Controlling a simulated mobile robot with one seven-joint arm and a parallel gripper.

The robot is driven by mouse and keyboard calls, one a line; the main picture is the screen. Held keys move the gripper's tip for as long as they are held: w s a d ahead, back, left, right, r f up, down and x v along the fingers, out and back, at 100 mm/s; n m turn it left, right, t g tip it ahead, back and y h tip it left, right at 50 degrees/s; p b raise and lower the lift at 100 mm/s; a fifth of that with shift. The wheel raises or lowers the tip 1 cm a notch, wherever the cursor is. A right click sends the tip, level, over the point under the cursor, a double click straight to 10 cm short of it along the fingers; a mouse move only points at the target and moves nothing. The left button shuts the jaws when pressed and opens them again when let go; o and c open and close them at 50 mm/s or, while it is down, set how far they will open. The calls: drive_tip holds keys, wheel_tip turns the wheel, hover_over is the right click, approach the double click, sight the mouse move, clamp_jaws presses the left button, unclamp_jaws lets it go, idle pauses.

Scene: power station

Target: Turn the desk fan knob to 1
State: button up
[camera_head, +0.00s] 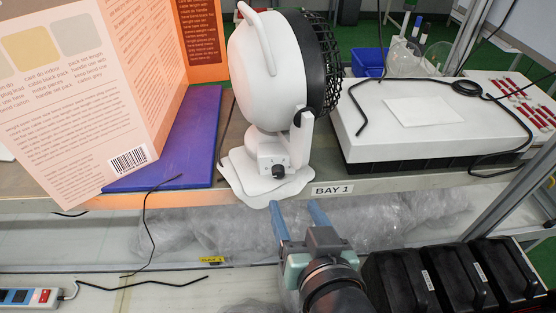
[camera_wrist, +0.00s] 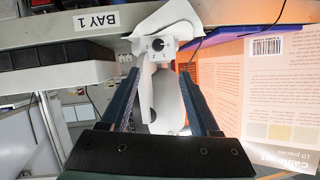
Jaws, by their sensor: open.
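A white desk fan (camera_head: 262,85) with a black grille stands on the shelf near its front edge, its back and side towards me. Its small dark knob (camera_head: 278,171) sits low on the front of the white base block. In the wrist view the knob lies between the finger lines, beyond the tips.
A white case (camera_head: 430,125) with a black cable lies to the right. The shelf edge carries a "BAY 1" label (camera_head: 332,190). Black bins (camera_head: 400,280) stand at lower right.

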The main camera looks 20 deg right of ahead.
sight(279, 174)
drive_tip(key=p+x, duration=0.1)
drive_tip(key=x, duration=0.3)
drive_tip(key=p+x, duration=0.1)
drive_tip(key=x, duration=0.3)
drive_tip(key=p+x, duration=0.1)
drive_tip(key=x, duration=0.3)
drive_tip(key=shift+w+d+f, duration=0.15)
drive_tip(key=shift+w+f, duration=0.05)
drive_tip(key=shift+f, duration=0.3)
clamp_jaws()
